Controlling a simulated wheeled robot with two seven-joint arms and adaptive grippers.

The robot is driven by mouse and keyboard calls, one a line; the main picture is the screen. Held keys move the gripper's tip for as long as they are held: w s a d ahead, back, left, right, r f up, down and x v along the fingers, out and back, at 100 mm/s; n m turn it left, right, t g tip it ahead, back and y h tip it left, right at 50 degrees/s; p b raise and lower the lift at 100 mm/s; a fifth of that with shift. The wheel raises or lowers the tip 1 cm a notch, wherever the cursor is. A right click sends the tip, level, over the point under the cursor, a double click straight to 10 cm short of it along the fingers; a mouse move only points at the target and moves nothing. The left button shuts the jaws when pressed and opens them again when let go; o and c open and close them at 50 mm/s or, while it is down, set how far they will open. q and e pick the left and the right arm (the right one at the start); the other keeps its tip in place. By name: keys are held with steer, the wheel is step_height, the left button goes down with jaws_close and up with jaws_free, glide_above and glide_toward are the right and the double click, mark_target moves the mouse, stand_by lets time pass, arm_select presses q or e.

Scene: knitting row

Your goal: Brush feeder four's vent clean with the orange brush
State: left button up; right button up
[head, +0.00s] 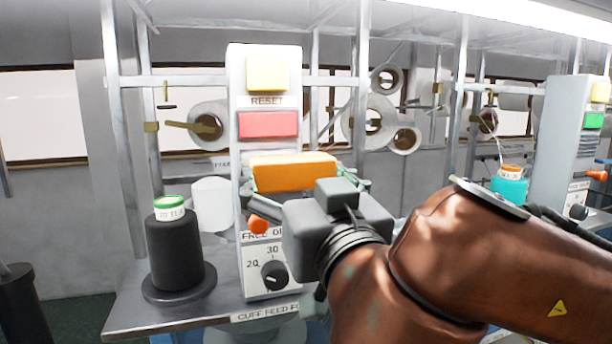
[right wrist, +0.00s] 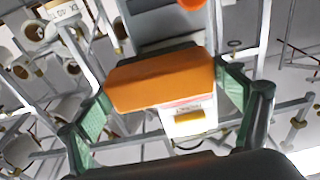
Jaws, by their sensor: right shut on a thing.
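My right gripper (head: 296,184) is shut on the orange brush (head: 292,172) and holds it level at the front of a white feeder panel (head: 236,150), just below the red button. The panel's lower label reads "CUFF FEED FO", cut off by my wrist. In the right wrist view the orange brush (right wrist: 162,80) sits between the green-padded fingers. The vent cannot be made out in the head view; brush and gripper cover that part of the panel. I cannot tell whether the brush touches the panel. My left gripper is not in view.
The panel has a yellow button (head: 267,73), a red button (head: 268,124), an orange knob (head: 258,225) and a black dial (head: 275,275). A black cone with a green-ringed top (head: 175,250) stands left on the grey shelf (head: 130,318). Another feeder (head: 562,140) stands at the right.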

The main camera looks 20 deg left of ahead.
mark_target(261, 180)
steer(key=shift+s+a+r, duration=0.1)
steer(key=shift+s+a, duration=0.6)
steer(key=shift+a, duration=0.35)
steer(key=shift+s+a, duration=0.65)
steer(key=shift+a, duration=0.35)
steer(key=shift+w+d, duration=0.6)
steer(key=shift+d, duration=0.3)
steer(key=shift+w+d, duration=0.65)
steer(key=shift+d, duration=0.3)
steer(key=shift+w+d, duration=0.6)
steer(key=shift+d, duration=0.3)
steer(key=shift+a, duration=0.1)
steer(key=s+a, duration=0.4)
steer(key=a, duration=0.2)
steer(key=shift+s+a, duration=0.35)
steer(key=shift+a, duration=0.05)
